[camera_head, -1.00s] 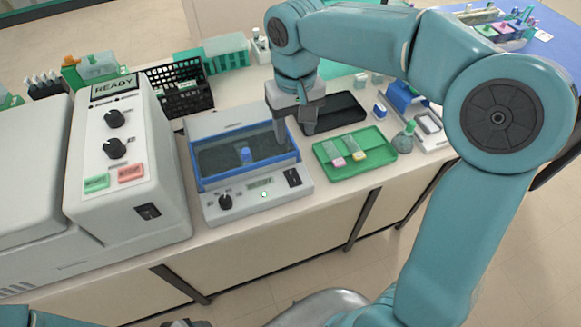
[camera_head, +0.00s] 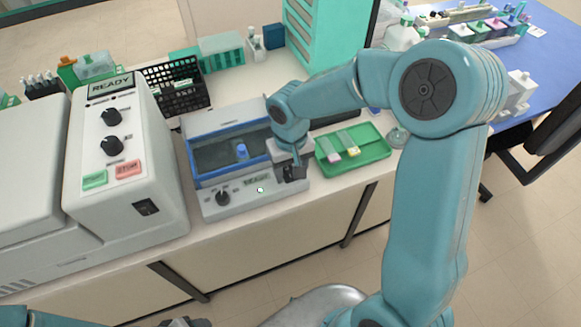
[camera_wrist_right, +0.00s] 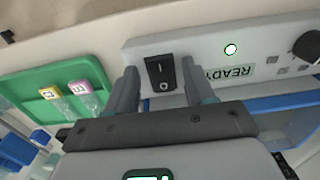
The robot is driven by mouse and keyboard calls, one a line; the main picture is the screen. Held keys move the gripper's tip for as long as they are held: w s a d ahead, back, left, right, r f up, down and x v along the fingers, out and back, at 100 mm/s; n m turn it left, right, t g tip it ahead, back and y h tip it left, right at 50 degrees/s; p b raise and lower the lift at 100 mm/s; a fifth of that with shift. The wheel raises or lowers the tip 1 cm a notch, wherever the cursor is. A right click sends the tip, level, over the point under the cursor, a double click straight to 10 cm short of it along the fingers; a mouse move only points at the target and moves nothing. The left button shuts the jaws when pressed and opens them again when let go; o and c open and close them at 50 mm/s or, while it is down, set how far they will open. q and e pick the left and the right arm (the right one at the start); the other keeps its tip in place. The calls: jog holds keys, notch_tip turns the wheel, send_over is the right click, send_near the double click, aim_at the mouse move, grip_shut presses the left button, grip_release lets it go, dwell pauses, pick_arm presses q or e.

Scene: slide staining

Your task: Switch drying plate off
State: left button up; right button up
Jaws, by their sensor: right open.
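The drying plate (camera_head: 212,207) is a grey unit with a blue-framed basin and a small blue knob in it. Its front panel has a black dial (camera_head: 222,198), a display and a lit indicator (camera_head: 260,190). In the right wrist view the display (camera_wrist_right: 230,72) reads READY, upside down, and the indicator (camera_wrist_right: 231,49) glows white-green. My right gripper (camera_head: 292,173) is open over the panel's right end. In the wrist view its fingers stand either side of the black rocker switch (camera_wrist_right: 161,73); contact cannot be told. A dark part of my left gripper (camera_head: 185,322) shows at the bottom edge.
A green tray (camera_head: 375,158) with slides lies right of the plate; it also shows in the wrist view (camera_wrist_right: 35,80). A larger grey machine (camera_head: 165,200) stands close on the left. A black basket (camera_head: 190,100) is behind. The bench's front edge is close.

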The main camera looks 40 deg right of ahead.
jog(key=shift+s+r, duration=0.1)
jog(key=shift+w, duration=0.2)
grip_shut()
jog(key=shift+r+p, duration=0.1)
jog(key=shift+p, duration=0.3)
jog(key=shift+w+r+g+p, duration=0.25)
jog(key=shift+g+p, duration=0.55)
jog(key=shift+p, duration=0.4)
jog(key=shift+w+d+f+g+y+p, duration=0.15)
jog(key=shift+f+g+y+p, duration=0.15)
jog(key=shift+g+p, duration=0.35)
grip_release()
